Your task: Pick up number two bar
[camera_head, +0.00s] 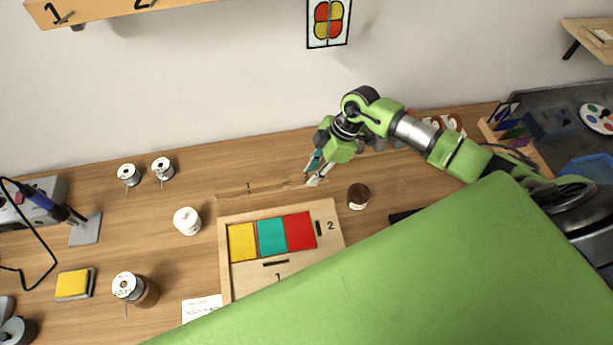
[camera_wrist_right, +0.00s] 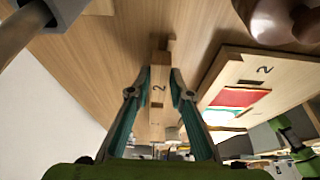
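The number two bar (camera_wrist_right: 158,118) is a wooden bar marked "2" in the right wrist view. It lies between the two fingers of my right gripper (camera_wrist_right: 160,72), one on each side and very close to it. I cannot tell whether both fingers press on it. In the head view my right gripper (camera_head: 316,172) points down at the right end of a wooden strip. A bar marked "1" (camera_head: 235,191) lies to its left. The number two bar is hard to make out there. My left gripper is not in view.
A wooden frame (camera_head: 332,211) with yellow, teal and red panes stands in front of the gripper. A brown jar (camera_head: 358,196) is close on the right, and a white jar (camera_head: 187,221) stands to the left. My green arm covers the lower right.

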